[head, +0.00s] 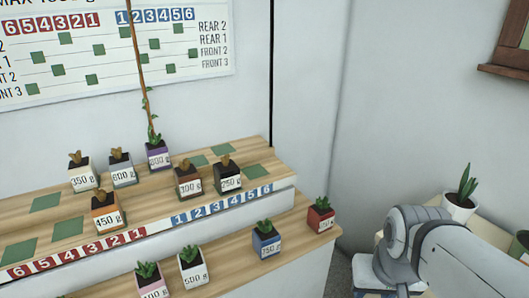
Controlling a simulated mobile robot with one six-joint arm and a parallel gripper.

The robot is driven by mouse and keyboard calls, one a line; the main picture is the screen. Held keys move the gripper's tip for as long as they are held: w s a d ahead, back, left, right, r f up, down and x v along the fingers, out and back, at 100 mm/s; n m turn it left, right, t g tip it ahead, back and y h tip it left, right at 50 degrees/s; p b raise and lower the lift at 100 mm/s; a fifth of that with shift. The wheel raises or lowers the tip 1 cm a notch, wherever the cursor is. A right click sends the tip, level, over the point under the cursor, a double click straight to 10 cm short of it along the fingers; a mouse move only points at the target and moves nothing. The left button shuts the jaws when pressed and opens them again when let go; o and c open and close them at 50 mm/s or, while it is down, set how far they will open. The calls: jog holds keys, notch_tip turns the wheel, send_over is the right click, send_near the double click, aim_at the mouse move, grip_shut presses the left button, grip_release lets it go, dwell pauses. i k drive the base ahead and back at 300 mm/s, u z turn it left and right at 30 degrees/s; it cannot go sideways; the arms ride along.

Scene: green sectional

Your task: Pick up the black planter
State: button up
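The black planter (228,183) stands upright on the upper wooden step, near its right part. It has a white label that seems to read 250 g, and a dark top with a small brown plant. My grey and white arm shows at the lower right, well to the right of the planter. I cannot make out the fingers of my gripper in this view. Nothing visible touches the black planter.
A brown planter (188,181) stands just left of the black one, and a purple planter (158,157) with a tall stem behind. Lower step: blue (266,245) and red (319,220) planters, others left. A white pot (459,207) stands behind my arm.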

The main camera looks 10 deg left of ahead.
aim_at(226, 173)
jog(key=u, duration=0.1)
jog(key=i, duration=0.95)
jog(key=u, duration=0.6)
